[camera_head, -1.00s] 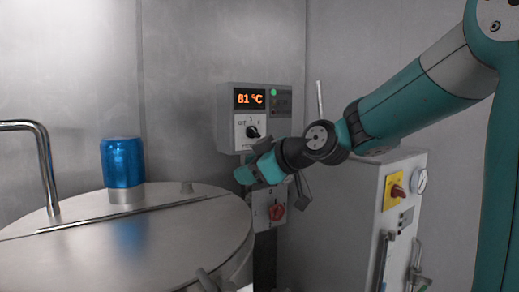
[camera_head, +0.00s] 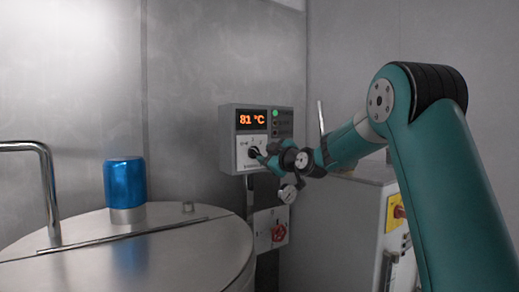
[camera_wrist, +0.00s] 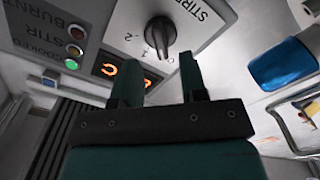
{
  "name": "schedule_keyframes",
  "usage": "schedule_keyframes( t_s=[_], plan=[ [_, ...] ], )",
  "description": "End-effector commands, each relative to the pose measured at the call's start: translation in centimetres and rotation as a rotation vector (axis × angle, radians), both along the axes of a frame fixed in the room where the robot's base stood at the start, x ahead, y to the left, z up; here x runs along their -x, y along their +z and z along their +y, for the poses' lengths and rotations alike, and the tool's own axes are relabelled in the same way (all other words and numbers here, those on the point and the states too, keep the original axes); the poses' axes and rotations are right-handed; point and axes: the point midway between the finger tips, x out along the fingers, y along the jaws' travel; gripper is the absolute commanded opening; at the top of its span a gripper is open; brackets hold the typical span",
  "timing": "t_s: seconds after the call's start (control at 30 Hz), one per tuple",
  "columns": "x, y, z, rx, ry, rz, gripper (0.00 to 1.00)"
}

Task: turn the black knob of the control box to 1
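The grey control box (camera_head: 228,140) is on the back wall in the head view, with an orange display reading 81 °C. Its black knob (camera_head: 253,152) sits on a white plate below the display, partly hidden by my gripper (camera_head: 264,157). In the wrist view the knob (camera_wrist: 160,34) is a long black grip on the white plate, with a 2 beside it. My gripper (camera_wrist: 160,62) is open, one finger on each side of the space just before the knob. Contact cannot be told.
A lower box with a red knob (camera_head: 278,232) hangs under the control box. A large steel vessel lid (camera_head: 170,250) with a blue cap (camera_head: 124,184) and a bent pipe (camera_head: 46,180) is at left. A pale cabinet (camera_head: 340,220) stands at right, behind my arm.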

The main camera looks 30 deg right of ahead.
Motion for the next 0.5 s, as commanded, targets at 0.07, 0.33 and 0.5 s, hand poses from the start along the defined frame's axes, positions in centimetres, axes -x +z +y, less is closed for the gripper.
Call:
schedule_keyframes(
  t_s=[0.07,0.33,0.5],
  plan=[
    [-1.5,0.2,0.2,0.000,0.002,0.001,0.39],
    [-4.0,0.0,0.2,-0.001,0.000,0.001,0.39],
    [-4.2,0.0,0.2,-0.001,0.000,0.001,0.39]
  ],
)
